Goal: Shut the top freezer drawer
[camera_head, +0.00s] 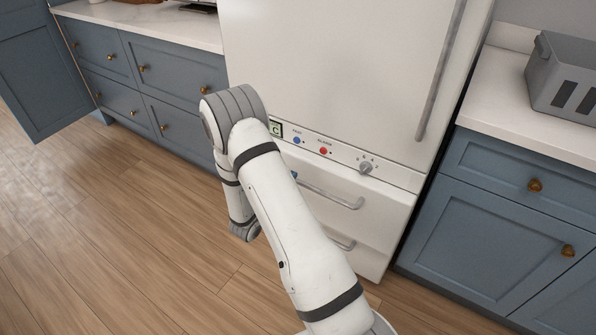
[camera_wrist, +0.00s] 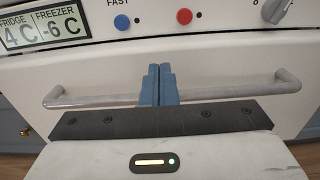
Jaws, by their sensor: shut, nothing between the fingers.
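The top freezer drawer (camera_head: 385,196) is a white front low on the fridge, with a grey bar handle (camera_head: 330,195). It looks flush or nearly flush with the panel above; I cannot tell whether a small gap is left. In the wrist view the drawer front (camera_wrist: 225,68) and its handle (camera_wrist: 85,97) span the picture. My gripper (camera_wrist: 159,72) is shut and empty. Its blue fingers stand together in front of the middle of the handle, pointing at the drawer front. Whether they touch it is unclear. In the head view my arm hides most of the gripper.
A control panel with a blue button (camera_head: 297,140), a red button (camera_head: 323,151) and a knob (camera_head: 366,167) sits just above the drawer. A lower drawer handle (camera_head: 342,243) is below. A blue cabinet door (camera_head: 35,75) stands open at left. The wooden floor (camera_head: 110,240) is clear.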

